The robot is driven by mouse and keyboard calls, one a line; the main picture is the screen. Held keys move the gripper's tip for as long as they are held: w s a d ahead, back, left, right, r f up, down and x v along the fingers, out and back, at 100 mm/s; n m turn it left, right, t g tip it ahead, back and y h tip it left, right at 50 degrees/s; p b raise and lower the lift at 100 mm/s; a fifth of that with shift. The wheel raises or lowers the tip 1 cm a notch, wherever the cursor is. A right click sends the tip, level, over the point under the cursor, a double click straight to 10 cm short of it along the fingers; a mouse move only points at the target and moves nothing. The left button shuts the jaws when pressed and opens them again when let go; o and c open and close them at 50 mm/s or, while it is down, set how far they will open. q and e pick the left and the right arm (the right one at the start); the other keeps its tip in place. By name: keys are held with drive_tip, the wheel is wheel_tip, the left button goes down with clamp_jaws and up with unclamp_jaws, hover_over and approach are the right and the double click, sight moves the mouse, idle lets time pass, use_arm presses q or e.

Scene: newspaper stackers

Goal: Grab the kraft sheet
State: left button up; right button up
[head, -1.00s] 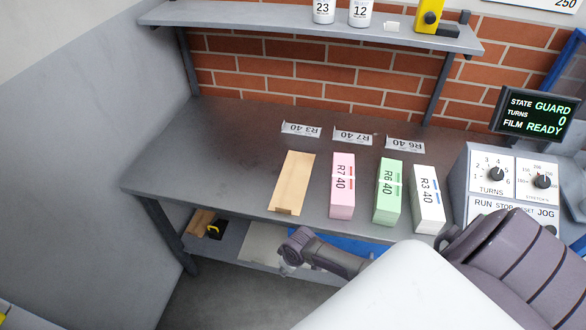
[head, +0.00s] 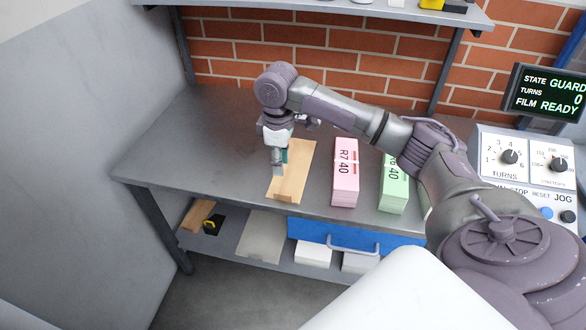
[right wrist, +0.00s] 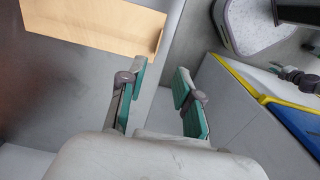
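The kraft sheet (head: 298,168) is a flat tan sheet with a small folded tab at its near end. It lies on the grey table, left of the pink stack, close to the front edge. My right gripper (head: 280,164) points down near the sheet's left side and hides part of it. In the right wrist view the gripper (right wrist: 158,90) is open, with its green-padded fingers apart and nothing between them. The sheet (right wrist: 95,22) shows there at the upper left, apart from the fingers. My left gripper is not in view.
A pink stack (head: 345,172) and a green stack (head: 393,188) stand right of the sheet on the table (head: 190,150). A control panel (head: 510,170) stands at the right. A lower shelf (head: 240,232) holds paper pieces. The table's left part is clear.

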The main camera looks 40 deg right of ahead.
drive_tip(key=f, duration=0.8)
drive_tip(key=f+p, duration=0.1)
drive_tip(key=f, duration=0.3)
drive_tip(key=shift+w+f, duration=0.25)
drive_tip(key=shift+f, duration=0.1)
clamp_jaws()
